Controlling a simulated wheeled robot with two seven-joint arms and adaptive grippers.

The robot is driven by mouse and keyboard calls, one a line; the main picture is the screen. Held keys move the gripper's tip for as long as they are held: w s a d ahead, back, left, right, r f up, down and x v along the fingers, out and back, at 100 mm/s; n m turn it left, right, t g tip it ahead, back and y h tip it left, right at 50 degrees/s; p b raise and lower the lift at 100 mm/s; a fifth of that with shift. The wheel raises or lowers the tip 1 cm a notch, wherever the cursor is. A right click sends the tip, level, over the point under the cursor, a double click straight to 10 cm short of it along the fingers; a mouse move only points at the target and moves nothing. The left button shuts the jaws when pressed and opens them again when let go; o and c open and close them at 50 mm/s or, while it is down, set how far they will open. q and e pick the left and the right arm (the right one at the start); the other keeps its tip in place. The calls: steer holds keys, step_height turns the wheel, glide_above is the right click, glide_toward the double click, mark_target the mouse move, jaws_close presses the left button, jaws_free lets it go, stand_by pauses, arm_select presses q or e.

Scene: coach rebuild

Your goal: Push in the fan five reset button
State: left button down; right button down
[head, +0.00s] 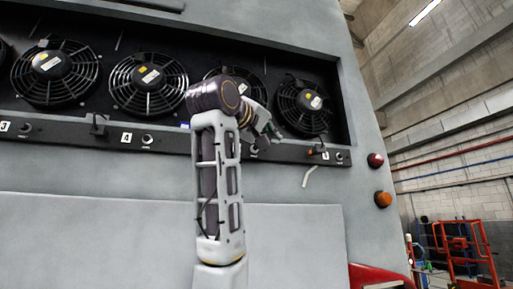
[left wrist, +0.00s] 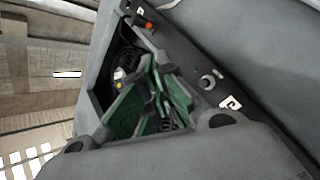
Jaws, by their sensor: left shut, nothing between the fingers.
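A dark rail under the fans carries round buttons with white number labels. The label 4 (head: 126,137) has its button (head: 147,139) to its right. Right of my arm, a further button (head: 253,150) shows just below my left gripper (head: 268,130); I take it for the fan five reset button, but its label is hidden there. In the left wrist view a round button (left wrist: 207,82) sits beside a white label (left wrist: 230,102) I cannot read surely. The green fingers (left wrist: 155,98) are shut and empty, left of that button; contact cannot be told. My right gripper is not in view.
Several caged fans fill the recess above the rail; one fan (head: 303,105) is right of my gripper, another (head: 235,85) is partly behind my arm. An orange-tipped part (head: 310,152) and a white hook-like piece (head: 309,175) are near the rail's right end. The panel below is clear.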

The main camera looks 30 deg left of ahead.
arm_select(q)
steer(key=shift+w, duration=0.1)
stand_by(0.3)
steer(key=w+a+p, duration=0.1)
steer(key=w+a, duration=0.4)
steer(key=a, duration=0.1)
steer(key=shift+w+a+p, duration=0.3)
steer(key=shift+w+a, duration=0.05)
stand_by(0.4)
steer(key=shift+w+a, duration=0.6)
steer(key=shift+a, duration=0.2)
stand_by(3.0)
steer(key=shift+s+d, duration=0.1)
steer(key=shift+d, duration=0.05)
steer(key=shift+s+d+b, duration=0.35)
steer(key=shift+s+d, duration=0.25)
steer(key=shift+d, duration=0.15)
stand_by(0.4)
steer(key=shift+s+d+b, duration=0.75)
steer(key=shift+s+d, duration=0.9)
steer(key=shift+d, duration=0.3)
